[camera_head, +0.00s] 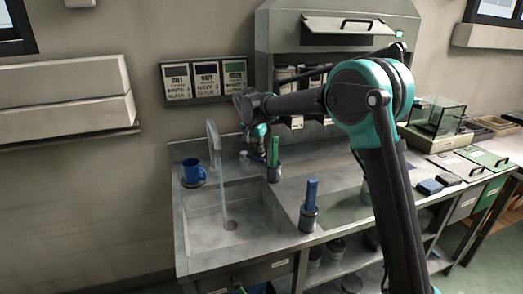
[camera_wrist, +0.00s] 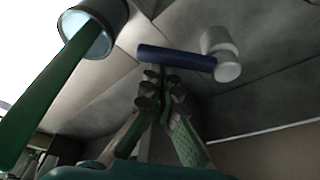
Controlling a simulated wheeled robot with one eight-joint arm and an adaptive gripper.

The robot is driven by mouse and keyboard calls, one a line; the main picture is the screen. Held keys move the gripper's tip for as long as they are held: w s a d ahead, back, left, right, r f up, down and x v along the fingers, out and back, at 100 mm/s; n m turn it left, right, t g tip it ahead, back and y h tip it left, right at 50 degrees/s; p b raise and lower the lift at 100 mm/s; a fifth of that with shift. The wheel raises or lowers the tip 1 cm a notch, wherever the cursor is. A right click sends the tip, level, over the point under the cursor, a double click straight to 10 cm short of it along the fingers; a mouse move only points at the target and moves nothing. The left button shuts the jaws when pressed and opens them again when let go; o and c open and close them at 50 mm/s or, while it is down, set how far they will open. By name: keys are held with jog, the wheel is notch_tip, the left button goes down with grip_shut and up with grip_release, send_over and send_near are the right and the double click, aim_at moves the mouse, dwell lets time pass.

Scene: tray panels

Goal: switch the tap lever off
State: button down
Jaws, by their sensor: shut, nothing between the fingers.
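The tap has a tall pale spout (camera_head: 214,143) over the grey sink (camera_head: 205,232), and a pale stream, seemingly water, runs from it to the basin. In the wrist view the tap lever (camera_wrist: 175,57) is a dark blue bar attached to a pale round base (camera_wrist: 222,50). My gripper (camera_wrist: 160,78) is shut and empty, its fingertips close to the lever's left half. I cannot tell whether they touch it. In the head view my gripper (camera_head: 258,143) is at the back of the sink counter, right of the spout, and partly hides the lever area.
A cup with a green-handled tool (camera_head: 275,151) stands close to my gripper, and its green handle (camera_wrist: 45,90) fills the wrist view's left. Another cup holds a blue-handled tool (camera_head: 311,194). A blue mug (camera_head: 193,171) stands left of the spout. A shelf cabinet (camera_head: 285,40) hangs above.

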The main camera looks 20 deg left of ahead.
jog(key=s+m, duration=0.1)
jog(key=m, duration=0.1)
jog(key=s+a+m+h, duration=0.1)
jog(key=s+m, duration=0.1)
jog(key=m, duration=0.1)
jog(key=shift+s+g, duration=0.15)
jog(key=shift+g, duration=0.25)
jog(key=shift+s+a, duration=0.5)
jog(key=shift+s, duration=0.05)
jog(key=shift+s+a, duration=0.1)
notch_tip(320, 180, up, 10)
dwell(0.5)
dwell(0.3)
